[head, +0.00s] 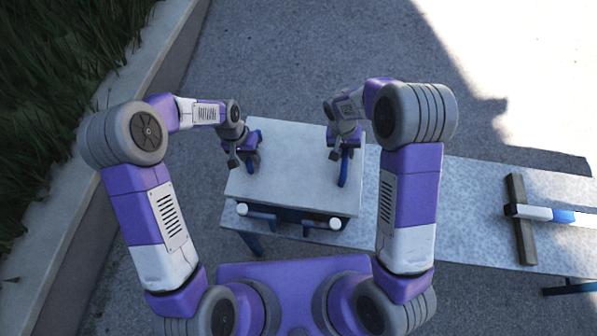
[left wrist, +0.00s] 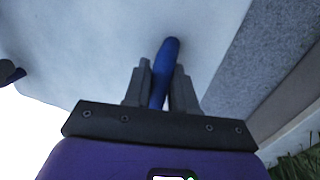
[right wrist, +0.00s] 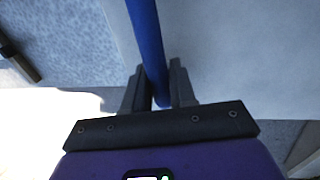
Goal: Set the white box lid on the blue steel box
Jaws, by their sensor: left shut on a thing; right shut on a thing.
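The white box lid (head: 292,170) is level, with a blue handle near each side. My left gripper (head: 247,157) is shut on the left handle (left wrist: 165,65), which stands between its fingers in the left wrist view. My right gripper (head: 343,152) is shut on the right handle (right wrist: 146,45), also seen between the fingers in the right wrist view. The dark blue steel box (head: 290,214) shows only as a strip under the lid's near edge; the lid hides the rest. I cannot tell whether lid and box touch.
Two white-ended bars (head: 262,213) stick out at the box's near side. The speckled grey bench (head: 465,205) runs to the right, its middle clear. A dark wooden block (head: 521,220) with a white and blue bar (head: 560,215) lies at its right. A kerb and grass are left.

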